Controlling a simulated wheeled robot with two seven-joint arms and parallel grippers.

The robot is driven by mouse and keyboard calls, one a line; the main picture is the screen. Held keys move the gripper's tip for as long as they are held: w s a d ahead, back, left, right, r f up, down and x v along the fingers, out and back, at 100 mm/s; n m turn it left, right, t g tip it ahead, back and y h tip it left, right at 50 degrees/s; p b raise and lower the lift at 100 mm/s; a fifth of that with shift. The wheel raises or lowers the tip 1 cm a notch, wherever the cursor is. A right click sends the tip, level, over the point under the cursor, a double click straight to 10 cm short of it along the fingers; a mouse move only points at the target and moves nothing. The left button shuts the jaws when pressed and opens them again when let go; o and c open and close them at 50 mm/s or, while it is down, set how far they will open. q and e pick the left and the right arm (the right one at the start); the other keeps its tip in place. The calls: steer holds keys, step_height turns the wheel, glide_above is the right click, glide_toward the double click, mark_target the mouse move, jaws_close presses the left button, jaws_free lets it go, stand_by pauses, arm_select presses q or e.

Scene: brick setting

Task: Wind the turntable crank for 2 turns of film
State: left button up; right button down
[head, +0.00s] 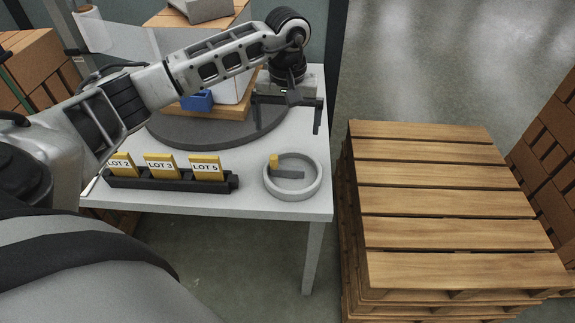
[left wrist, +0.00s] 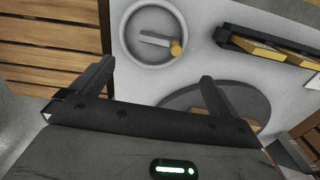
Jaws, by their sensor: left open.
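The crank is a dark grey arm with an upright yellow knob (head: 273,160), set inside a round light grey ring (head: 318,186) at the table's front right corner. The crank knob (left wrist: 176,47) and ring also show in the left wrist view. The dark grey round turntable (head: 176,130) bears a stacked load, partly hidden behind my left arm. A clear roll of film (head: 92,30) stands at the back left. My left gripper (head: 302,115) is open and empty, above the table's right edge, behind the crank and apart from it. My right gripper is not in view.
A black rack (head: 170,183) holds yellow cards marked LOT 2, LOT 3 and LOT 5 left of the crank. A stack of wooden pallets (head: 440,200) stands right of the white table (head: 250,203). Brick-like stacks stand at both sides.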

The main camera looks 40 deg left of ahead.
mark_target(288, 168)
arm_select(q)
step_height(288, 168, down, 14)
steer(key=shift+r+p, duration=0.1)
steer(key=shift+p, duration=0.2)
steer(key=c, duration=1)
